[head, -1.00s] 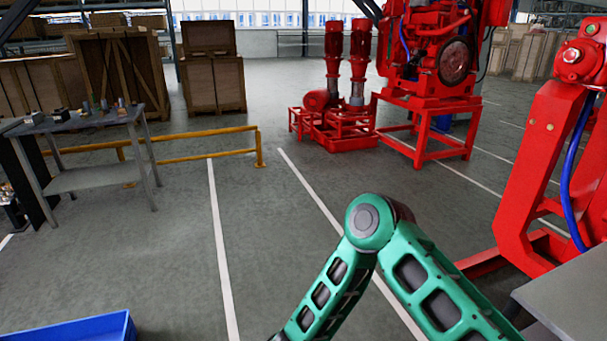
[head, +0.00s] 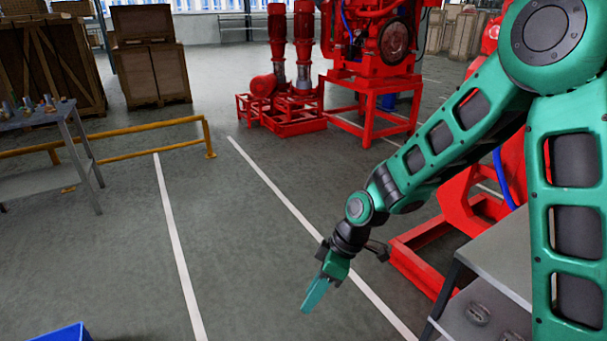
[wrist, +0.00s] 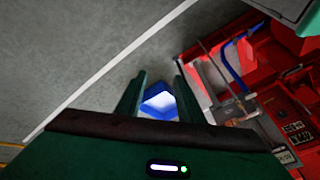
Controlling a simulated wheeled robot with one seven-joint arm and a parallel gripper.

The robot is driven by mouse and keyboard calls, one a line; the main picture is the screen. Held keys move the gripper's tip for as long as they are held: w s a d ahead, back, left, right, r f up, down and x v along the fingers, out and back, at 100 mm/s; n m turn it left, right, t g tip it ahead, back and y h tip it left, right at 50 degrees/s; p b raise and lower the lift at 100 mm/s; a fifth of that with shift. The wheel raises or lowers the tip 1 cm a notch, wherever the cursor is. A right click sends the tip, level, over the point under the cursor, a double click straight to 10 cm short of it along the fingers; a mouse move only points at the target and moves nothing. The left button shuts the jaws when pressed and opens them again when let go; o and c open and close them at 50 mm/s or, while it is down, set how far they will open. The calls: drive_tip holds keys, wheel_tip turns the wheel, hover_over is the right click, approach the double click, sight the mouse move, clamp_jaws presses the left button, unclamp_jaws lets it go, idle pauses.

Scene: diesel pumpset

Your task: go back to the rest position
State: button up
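My gripper (head: 318,292) hangs at the end of my green arm, above the grey floor in the middle of the head view, pointing down and left. In the wrist view its two fingers (wrist: 159,95) stand apart. A blue and white shape (wrist: 158,104) shows in the gap between them; I cannot tell what it is or how far off it lies. In the head view I see nothing held in the fingers.
A grey table (head: 500,262) stands at the lower right, near my arm. Red machinery (head: 445,240) is behind my arm. A blue bin (head: 66,334) shows at the lower left, a workbench (head: 40,185) and yellow rail (head: 130,153) at left. The middle floor is open.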

drive_tip(key=s+d+r+m+t+h, duration=0.1)
drive_tip(key=d+r+m, duration=0.3)
drive_tip(key=d, duration=0.5)
drive_tip(key=s+d+r+m+h, duration=0.1)
drive_tip(key=d+r+m+h, duration=0.15)
drive_tip(key=d, duration=0.65)
drive_tip(key=s+d+r+m+t+h, duration=0.1)
drive_tip(key=d+r+m, duration=0.3)
drive_tip(key=d, duration=0.5)
drive_tip(key=s+d+r+m, duration=0.2)
drive_tip(key=s+d+m, duration=0.3)
drive_tip(key=s, duration=0.3)
drive_tip(key=s+d+r+m, duration=0.3)
drive_tip(key=s+d+m, duration=0.3)
drive_tip(key=s+d, duration=0.1)
drive_tip(key=shift+s+r+g, duration=0.3)
drive_tip(key=shift+s+g, duration=0.1)
drive_tip(key=shift+s, duration=0.4)
drive_tip(key=shift+a, duration=0.1)
